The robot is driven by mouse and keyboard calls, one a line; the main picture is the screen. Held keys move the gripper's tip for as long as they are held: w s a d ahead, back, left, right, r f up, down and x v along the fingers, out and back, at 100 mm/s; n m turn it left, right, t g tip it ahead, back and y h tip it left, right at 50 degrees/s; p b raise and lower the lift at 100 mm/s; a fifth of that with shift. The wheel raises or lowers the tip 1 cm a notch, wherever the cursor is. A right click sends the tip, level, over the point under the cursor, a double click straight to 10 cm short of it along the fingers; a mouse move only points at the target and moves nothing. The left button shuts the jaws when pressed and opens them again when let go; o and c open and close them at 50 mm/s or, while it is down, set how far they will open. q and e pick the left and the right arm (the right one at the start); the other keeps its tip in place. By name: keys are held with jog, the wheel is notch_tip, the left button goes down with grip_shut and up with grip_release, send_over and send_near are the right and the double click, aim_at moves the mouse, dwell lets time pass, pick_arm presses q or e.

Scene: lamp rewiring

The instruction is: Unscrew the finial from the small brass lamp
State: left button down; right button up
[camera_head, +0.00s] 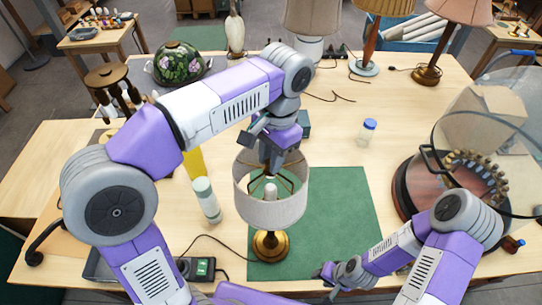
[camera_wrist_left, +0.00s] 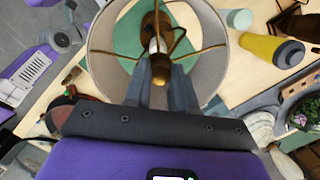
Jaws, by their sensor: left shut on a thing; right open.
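The small brass lamp stands on the green mat (camera_head: 345,205), with a round brass base (camera_head: 270,245) and a pale drum shade (camera_head: 270,208) open at the top. Its white bulb (camera_head: 270,190) shows inside the shade; the bulb also shows in the left wrist view (camera_wrist_left: 157,45). My left gripper (camera_head: 272,168) points down into the shade's top opening. My right gripper (camera_head: 333,272) is open and empty, low near the mat's front edge.
A white-green bottle (camera_head: 206,200) and a yellow tumbler (camera_head: 194,162) stand left of the lamp. A small blue-capped jar (camera_head: 367,132) is behind right. A large clear glass dome (camera_head: 480,125) is at right. The mat's right part is clear.

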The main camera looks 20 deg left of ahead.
aim_at(268, 163)
pick_arm(q)
jog(key=shift+r, duration=1.7)
